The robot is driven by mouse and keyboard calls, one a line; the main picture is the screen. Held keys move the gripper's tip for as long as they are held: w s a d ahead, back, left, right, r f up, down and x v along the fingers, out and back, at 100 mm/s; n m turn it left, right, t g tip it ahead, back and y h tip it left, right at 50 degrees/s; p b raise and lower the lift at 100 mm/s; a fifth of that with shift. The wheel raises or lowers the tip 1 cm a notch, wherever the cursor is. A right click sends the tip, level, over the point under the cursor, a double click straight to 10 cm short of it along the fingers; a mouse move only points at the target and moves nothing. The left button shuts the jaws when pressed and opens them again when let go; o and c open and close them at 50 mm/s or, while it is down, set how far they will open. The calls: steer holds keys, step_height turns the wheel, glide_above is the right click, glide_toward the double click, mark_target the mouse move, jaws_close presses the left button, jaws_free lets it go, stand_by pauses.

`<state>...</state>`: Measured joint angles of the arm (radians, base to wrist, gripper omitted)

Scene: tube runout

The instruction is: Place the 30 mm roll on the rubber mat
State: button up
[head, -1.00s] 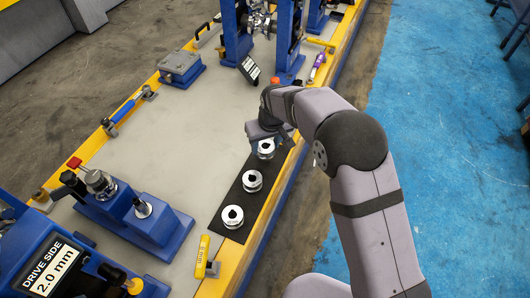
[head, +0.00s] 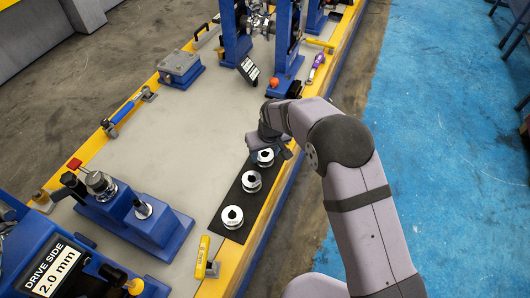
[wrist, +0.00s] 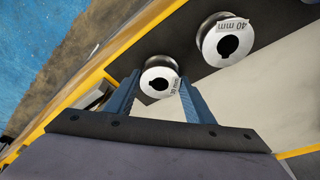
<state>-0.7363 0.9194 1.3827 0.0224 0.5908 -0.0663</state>
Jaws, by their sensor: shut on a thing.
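The 30 mm roll (wrist: 160,83) is a small silver spool with a dark keyed bore. In the wrist view it sits between the two blue fingers of my gripper (wrist: 158,88), which is shut on it. In the head view the roll (head: 265,158) shows just below my gripper (head: 270,140), at the far end of the black rubber mat (head: 241,200). I cannot tell whether its underside touches the mat (wrist: 185,42). The 40 mm roll (wrist: 226,41) stands on the mat beside it, apart from it; it also shows in the head view (head: 251,181).
Another silver roll (head: 232,217) stands at the near end of the mat. A yellow-handled tool (head: 203,257) lies near that end. A blue block with posts (head: 150,225) stands to the left. The grey plate (head: 190,130) is clear in the middle.

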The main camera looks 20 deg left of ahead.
steer(key=o, duration=1.1)
steer(key=b+v, duration=0.1)
steer(key=v, duration=1.1)
steer(key=shift+r, duration=0.1)
